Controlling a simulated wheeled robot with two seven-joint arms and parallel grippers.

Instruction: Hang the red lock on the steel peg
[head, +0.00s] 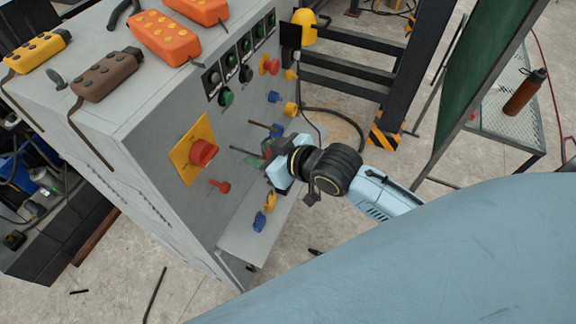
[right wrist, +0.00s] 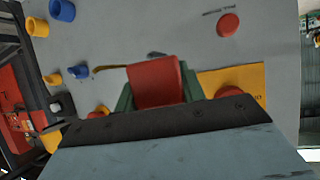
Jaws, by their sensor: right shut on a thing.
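My right gripper (head: 262,158) is in front of the grey cabinet's control face and is shut on the red lock (right wrist: 155,82). In the right wrist view the lock's red body sits between two green fingers. In the head view only a small red patch of the lock (head: 267,147) shows, with the gripper around it. A thin, brass-coloured rod (right wrist: 110,68), possibly the peg, shows left of the lock; in the head view a similar rod (head: 262,126) juts from the panel just above the gripper. I cannot tell whether lock and rod touch. My left gripper is out of view.
The cabinet face carries a yellow plate with a red knob (head: 203,152), a red fitting (head: 220,186), and blue (head: 259,221) and yellow (head: 270,200) fittings. Orange and brown control boxes lie on the cabinet top (head: 130,110). A dark steel frame (head: 400,90) stands behind.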

